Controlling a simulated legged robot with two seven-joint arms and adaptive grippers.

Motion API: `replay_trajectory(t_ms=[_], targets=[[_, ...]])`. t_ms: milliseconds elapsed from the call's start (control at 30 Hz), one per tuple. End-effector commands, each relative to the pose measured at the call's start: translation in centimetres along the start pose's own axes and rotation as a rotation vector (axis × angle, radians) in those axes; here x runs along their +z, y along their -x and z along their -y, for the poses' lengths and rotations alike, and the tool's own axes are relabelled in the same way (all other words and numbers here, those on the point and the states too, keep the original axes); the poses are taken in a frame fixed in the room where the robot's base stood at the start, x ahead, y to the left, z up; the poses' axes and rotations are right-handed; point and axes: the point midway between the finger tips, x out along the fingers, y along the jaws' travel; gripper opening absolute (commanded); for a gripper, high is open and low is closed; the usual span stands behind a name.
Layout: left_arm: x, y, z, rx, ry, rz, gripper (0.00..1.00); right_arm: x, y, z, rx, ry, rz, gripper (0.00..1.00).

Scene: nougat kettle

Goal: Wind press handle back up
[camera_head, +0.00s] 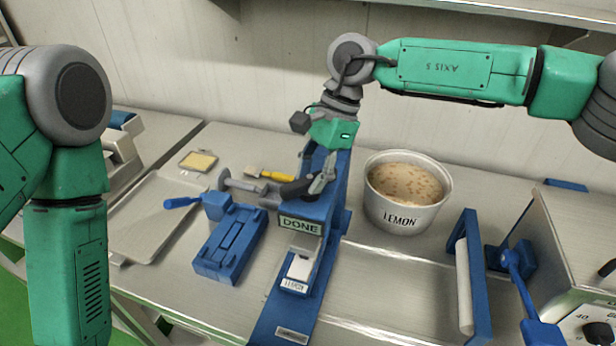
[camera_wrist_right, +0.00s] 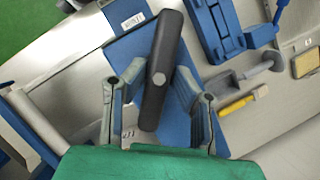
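The blue press (camera_head: 325,215) stands at the middle of the bench, with a sign reading DONE and a small LEMON label on its front. Its dark handle (camera_head: 295,188) is at the top left of the press. In the right wrist view the handle (camera_wrist_right: 162,70) is a black bar with a grey round bolt. My right gripper (camera_head: 318,180) is over the press top. In the wrist view its fingers (camera_wrist_right: 155,105) are apart, one on each side of the bar, with gaps visible. My left arm hangs at the left; its gripper is out of view.
A tub labelled LEMON (camera_head: 404,200) stands right of the press. A blue block fixture (camera_head: 228,245) and a grey tray (camera_head: 150,225) lie to the left. A blue-framed roller (camera_head: 465,275) and a metal box with a dial (camera_head: 570,250) are at the right.

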Motion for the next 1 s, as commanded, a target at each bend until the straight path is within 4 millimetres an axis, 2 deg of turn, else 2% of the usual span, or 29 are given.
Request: replay_trajectory(t_ms=[333,467,567,800,1000], targets=[[0.1,0.0,0.0,0.000,0.000,-0.001,0.40,0.3,0.0,0.0,0.001,-0.001,0.000,0.40],[0.4,0.1,0.0,0.000,0.000,-0.003,0.40,0.3,0.8,0.0,0.001,-0.002,-0.001,0.40],[0.3,0.1,0.0,0.000,0.000,-0.003,0.40,0.2,2.5,0.1,-0.001,-0.003,0.001,0.40],[0.3,0.1,0.0,0.000,0.000,-0.003,0.40,0.0,7.7,0.2,-0.002,-0.004,0.002,0.40],[0.3,0.1,0.0,0.000,0.000,-0.003,0.40,-0.2,10.8,0.2,-0.001,-0.004,0.002,0.40]])
